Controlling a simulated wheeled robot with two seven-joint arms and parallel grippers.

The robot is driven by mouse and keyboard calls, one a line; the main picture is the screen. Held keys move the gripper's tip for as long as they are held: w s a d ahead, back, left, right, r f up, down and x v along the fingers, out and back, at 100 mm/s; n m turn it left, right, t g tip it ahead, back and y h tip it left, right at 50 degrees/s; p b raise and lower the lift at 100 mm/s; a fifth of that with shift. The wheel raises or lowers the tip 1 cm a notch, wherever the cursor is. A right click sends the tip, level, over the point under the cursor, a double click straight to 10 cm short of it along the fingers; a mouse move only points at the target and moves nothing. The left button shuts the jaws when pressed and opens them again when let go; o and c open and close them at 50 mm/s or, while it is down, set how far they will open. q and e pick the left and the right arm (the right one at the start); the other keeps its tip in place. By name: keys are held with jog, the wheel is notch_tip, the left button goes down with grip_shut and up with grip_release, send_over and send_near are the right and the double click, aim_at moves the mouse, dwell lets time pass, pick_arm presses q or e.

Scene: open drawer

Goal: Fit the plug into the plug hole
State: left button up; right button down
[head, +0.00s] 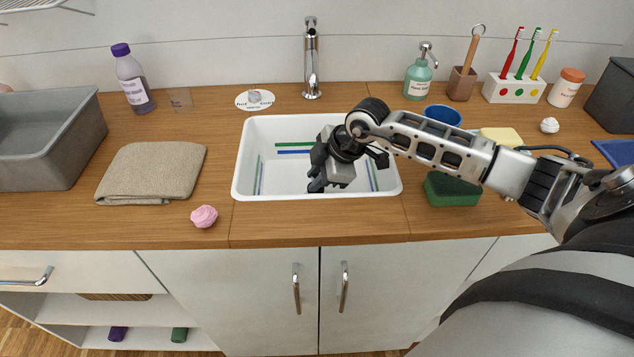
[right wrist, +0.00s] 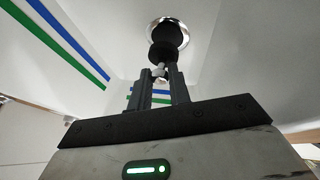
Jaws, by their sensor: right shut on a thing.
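The white sink (head: 243,188) is set in the wooden counter, with blue and green stripes on its inner walls. My right gripper (head: 316,187) reaches down into it. In the right wrist view the right gripper (right wrist: 160,80) is shut on the small pale knob of the black plug (right wrist: 164,53). The plug hole (right wrist: 182,32), a chrome ring with a dark middle, lies just beyond the plug, which overlaps it in the picture. I cannot tell whether the plug touches the ring. My left gripper is not in view.
The chrome tap (head: 311,60) stands behind the sink. A green sponge (head: 452,191) and a blue cup (head: 443,114) are right of it, close to my arm. A folded cloth (head: 150,172) and a pink puff (head: 204,216) lie left.

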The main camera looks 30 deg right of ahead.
jog(key=shift+f, duration=1.15)
jog(key=shift+f, duration=0.6)
jog(key=c, duration=1.3)
grip_release()
jog(key=shift+r, duration=0.3)
jog(key=v, duration=1.2)
jog(key=shift+r, duration=0.3)
jog(key=shift+s, duration=0.1)
